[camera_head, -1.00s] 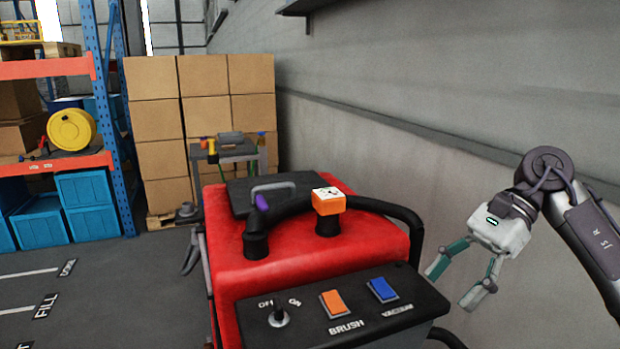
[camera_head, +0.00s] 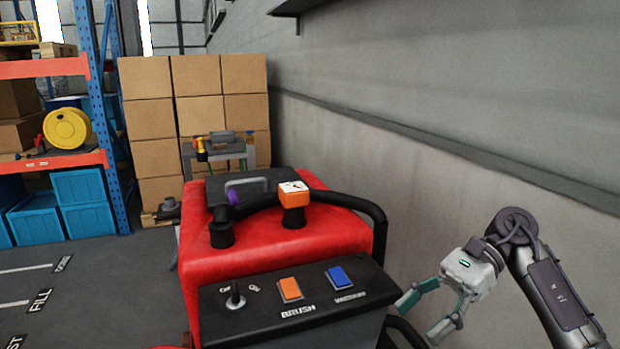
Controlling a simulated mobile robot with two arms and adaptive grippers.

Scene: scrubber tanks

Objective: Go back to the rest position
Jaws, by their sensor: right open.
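My right gripper (camera_head: 427,314) is at the lower right, beside the scrubber's control panel. Its two green-grey fingers are spread apart with nothing between them. The red scrubber (camera_head: 270,250) stands in the middle, with a black control panel (camera_head: 262,312) at its front. The panel carries an orange brush switch (camera_head: 290,289), a blue vacuum switch (camera_head: 339,276) and an off/on key knob (camera_head: 236,297). An orange cap-like block (camera_head: 293,194) sits on a black fitting on the scrubber's top. My left gripper is not in view.
A grey wall (camera_head: 440,110) runs along the right, close behind my right arm. Stacked cardboard boxes (camera_head: 200,110) and a cart (camera_head: 219,147) stand behind the scrubber. A blue and orange shelf (camera_head: 60,161) is at the left. Marked floor (camera_head: 90,290) at the left is open.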

